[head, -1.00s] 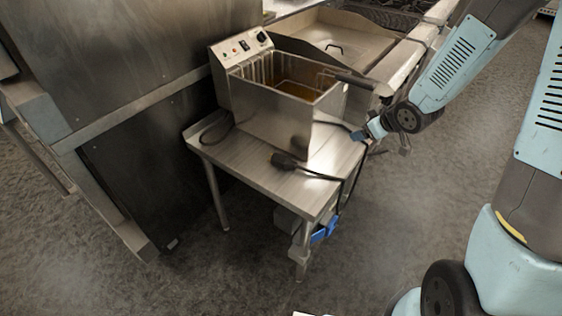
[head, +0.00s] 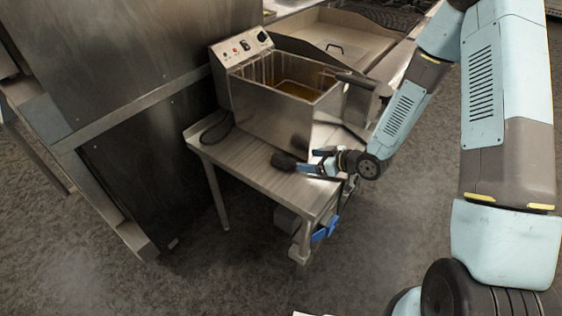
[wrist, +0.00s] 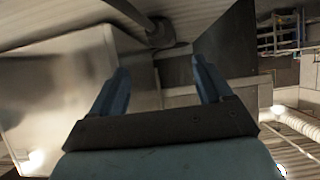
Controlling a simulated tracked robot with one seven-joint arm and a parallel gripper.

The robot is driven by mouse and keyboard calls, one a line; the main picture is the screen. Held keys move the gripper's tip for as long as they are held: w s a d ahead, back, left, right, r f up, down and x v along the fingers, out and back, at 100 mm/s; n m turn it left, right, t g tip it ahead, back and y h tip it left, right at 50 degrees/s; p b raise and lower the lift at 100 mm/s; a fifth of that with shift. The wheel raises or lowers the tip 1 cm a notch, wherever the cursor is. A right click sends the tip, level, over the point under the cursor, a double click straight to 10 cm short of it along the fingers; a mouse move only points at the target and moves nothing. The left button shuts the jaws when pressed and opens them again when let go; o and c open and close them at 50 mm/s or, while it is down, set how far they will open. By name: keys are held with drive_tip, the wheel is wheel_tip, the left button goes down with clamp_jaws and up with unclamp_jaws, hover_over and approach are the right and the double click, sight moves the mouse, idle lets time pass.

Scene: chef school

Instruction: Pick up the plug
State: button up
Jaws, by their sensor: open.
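The black plug (head: 284,161) lies on the metal table (head: 240,163) in front of the fryer. My gripper (head: 317,162) is open and low over the table's right part, just right of the plug. In the wrist view, a dark shape that looks like the plug (wrist: 160,34) shows beyond the fingertips, roughly between their lines. The space between the fingers (wrist: 157,72) is empty, and the plug appears apart from them.
The steel fryer (head: 275,118) with its basket stands at the back of the table, close to my gripper. A tall steel cabinet (head: 120,60) is on the left. A blue object (head: 324,231) is under the table's right side. The table's front-left top is clear.

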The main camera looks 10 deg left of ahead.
approach(285, 158)
drive_tip(key=x, duration=0.3)
drive_tip(key=shift+w+f, duration=0.1)
drive_tip(key=shift+f, duration=0.3)
drive_tip(key=shift+x, duration=2.65)
drive_tip(key=shift+a+r, duration=0.1)
drive_tip(key=shift+r, duration=0.15)
drive_tip(key=c, duration=1.2)
drive_tip(key=shift+r, duration=0.1)
